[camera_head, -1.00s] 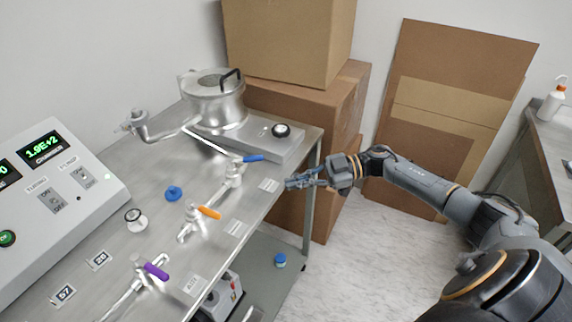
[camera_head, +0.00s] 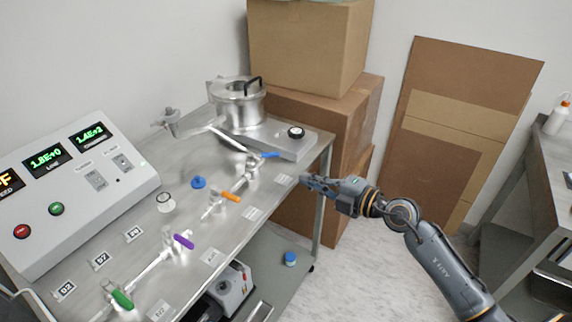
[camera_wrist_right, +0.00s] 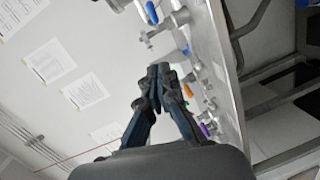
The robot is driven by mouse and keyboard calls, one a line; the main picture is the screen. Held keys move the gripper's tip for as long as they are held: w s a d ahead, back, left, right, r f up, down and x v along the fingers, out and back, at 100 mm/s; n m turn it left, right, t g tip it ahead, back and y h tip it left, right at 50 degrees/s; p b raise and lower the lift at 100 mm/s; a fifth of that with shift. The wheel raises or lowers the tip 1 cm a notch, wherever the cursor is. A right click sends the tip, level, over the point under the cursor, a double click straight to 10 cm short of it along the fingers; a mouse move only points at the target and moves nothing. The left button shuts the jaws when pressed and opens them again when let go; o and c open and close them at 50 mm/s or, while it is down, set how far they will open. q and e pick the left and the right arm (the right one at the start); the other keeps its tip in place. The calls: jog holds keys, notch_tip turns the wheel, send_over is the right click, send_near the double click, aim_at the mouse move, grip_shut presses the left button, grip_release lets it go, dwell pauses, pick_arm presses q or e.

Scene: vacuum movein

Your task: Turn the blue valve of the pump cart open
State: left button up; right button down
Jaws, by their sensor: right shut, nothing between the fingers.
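The blue valve handle (camera_head: 270,155) sits on a metal pipe fitting near the far right part of the cart's top, its lever pointing right in the head view. My right gripper (camera_head: 306,181) is shut and empty. It appears at the cart's right edge, to the right of and a little below the blue handle in the picture, apart from it. In the right wrist view my closed fingers (camera_wrist_right: 158,72) point up, with pipe fittings and coloured handles to their right. My left gripper is not in view.
The cart top also carries an orange handle (camera_head: 230,196), a purple handle (camera_head: 184,241), a green handle (camera_head: 122,299), a blue cap (camera_head: 198,182) and a metal chamber (camera_head: 238,104). A control box (camera_head: 75,190) stands left. Cardboard boxes (camera_head: 345,120) stand behind the cart.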

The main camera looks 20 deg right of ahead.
send_near(266, 156)
jog(key=a, duration=0.2)
jog(key=w+a, duration=0.1)
jog(key=a, duration=0.1)
jog(key=shift+w+a+p, duration=0.1)
jog(key=shift+p, duration=0.2)
jog(key=w, duration=0.1)
jog(key=w+f, duration=0.1)
jog(key=shift+w+d+b, duration=0.25)
jog(key=shift+d+b, duration=0.15)
jog(key=shift+w+d, duration=0.2)
jog(key=shift+w, duration=0.3)
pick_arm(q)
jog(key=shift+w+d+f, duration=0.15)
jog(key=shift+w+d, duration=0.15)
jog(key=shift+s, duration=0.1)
